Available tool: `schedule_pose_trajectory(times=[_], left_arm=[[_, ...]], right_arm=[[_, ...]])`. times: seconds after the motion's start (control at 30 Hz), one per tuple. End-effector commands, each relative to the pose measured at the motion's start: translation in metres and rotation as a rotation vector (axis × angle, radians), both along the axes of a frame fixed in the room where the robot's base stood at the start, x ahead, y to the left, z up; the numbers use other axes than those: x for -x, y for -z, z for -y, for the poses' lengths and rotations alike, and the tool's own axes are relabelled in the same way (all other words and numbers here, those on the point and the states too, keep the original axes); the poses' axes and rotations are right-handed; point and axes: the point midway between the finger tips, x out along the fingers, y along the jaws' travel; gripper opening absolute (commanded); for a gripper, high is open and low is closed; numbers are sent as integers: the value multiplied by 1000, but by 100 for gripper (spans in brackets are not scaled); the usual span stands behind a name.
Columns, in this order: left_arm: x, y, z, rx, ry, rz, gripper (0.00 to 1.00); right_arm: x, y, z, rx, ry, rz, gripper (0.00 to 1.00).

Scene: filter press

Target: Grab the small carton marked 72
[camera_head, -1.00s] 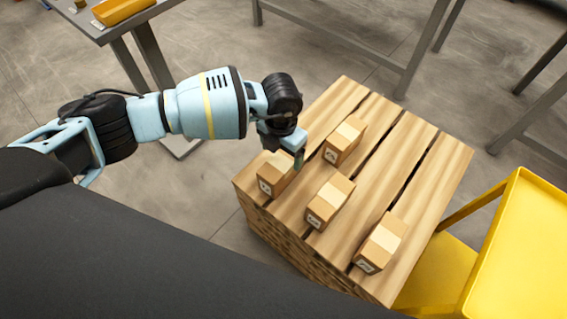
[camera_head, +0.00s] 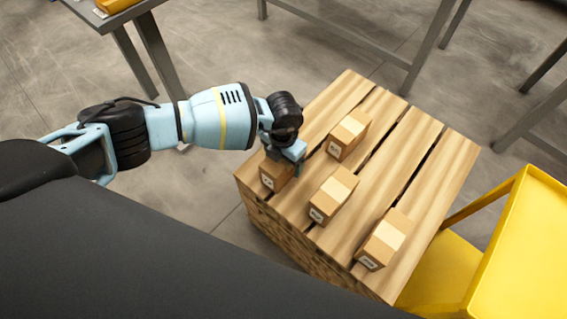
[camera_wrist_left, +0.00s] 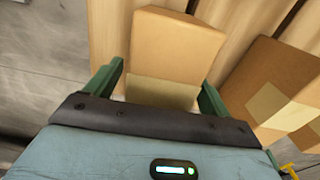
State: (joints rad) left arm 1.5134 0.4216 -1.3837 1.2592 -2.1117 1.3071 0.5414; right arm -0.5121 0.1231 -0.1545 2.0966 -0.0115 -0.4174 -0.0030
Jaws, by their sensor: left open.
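Several small brown cartons with pale tape and white labels stand on a slatted wooden pallet stack (camera_head: 425,130). The label numbers are too small to read, so I cannot tell which is 72. My left gripper (camera_head: 287,158) is over the leftmost carton (camera_head: 271,180) and hides part of its top. In the left wrist view, the open gripper (camera_wrist_left: 162,76) has one green finger on each side of this carton (camera_wrist_left: 178,40). Whether the fingers touch it is unclear. The right gripper is out of view.
Other cartons stand at the back (camera_head: 349,134), middle (camera_head: 333,194) and front right (camera_head: 384,240). One is close to the right finger in the wrist view (camera_wrist_left: 270,80). A yellow cart (camera_head: 525,250) stands at the right; grey tables stand behind.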

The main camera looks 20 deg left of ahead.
Motion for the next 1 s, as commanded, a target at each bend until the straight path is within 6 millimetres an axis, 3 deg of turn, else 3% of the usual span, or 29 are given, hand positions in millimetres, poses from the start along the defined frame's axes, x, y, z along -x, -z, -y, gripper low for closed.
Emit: schedule_pose_trajectory(times=[0.17,0.67,1.0], left_arm=[[0,0,0,0,1,1,82],[0,0,0,0,1,0,19],[-1,-10,1,2,1,4,19]], right_arm=[[-1,0,0,0,-1,1,36],[1,1,1,3,-4,-2,36],[0,-1,1,2,-3,0,36]])
